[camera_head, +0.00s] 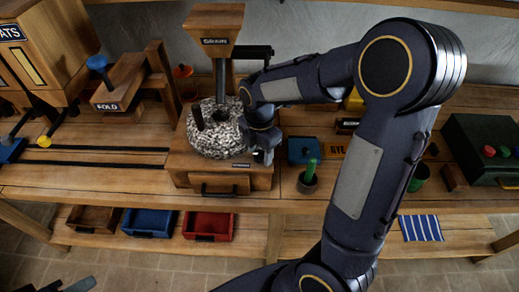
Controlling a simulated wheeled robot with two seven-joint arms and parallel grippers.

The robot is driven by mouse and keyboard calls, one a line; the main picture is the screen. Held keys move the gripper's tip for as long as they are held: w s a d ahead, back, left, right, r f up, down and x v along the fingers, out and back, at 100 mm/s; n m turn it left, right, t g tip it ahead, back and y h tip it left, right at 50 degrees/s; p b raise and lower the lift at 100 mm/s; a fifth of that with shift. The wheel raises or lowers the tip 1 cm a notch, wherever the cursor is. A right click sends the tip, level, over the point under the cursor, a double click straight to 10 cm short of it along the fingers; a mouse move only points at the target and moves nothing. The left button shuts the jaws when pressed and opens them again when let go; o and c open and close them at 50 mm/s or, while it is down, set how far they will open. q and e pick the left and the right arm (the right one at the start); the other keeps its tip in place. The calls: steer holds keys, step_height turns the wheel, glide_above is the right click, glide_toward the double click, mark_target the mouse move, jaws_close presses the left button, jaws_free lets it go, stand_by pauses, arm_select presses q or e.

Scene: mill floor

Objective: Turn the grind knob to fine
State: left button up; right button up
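The grain mill stands at the middle of the bench, with a hopper (215,24) marked GRAIN over a round speckled millstone (212,140) on a wooden base (190,168). A small label (241,165) on the base is too small to read. My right gripper (263,154) points down at the right side of the millstone, close to the base. I cannot make out the grind knob; the gripper covers that spot. Whether the fingers are shut on anything does not show. Part of my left gripper (68,286) shows at the bottom left edge, away from the mill.
A blue box (303,150) and a small pot with a green handle (308,178) stand right of the mill. A wooden FOLD stand (120,82) is at left. Brown, blue and red trays (208,226) sit on the lower shelf. A dark green box (485,150) is far right.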

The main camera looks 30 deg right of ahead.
steer(key=c, duration=0.8)
steer(key=shift+m, duration=0.3)
steer(key=m, duration=0.4)
steer(key=shift+b, duration=0.3)
steer(key=m, duration=0.4)
steer(key=shift+m+b, duration=0.3)
steer(key=m, duration=0.8)
steer(key=shift+b, duration=0.4)
steer(key=shift+m, duration=0.4)
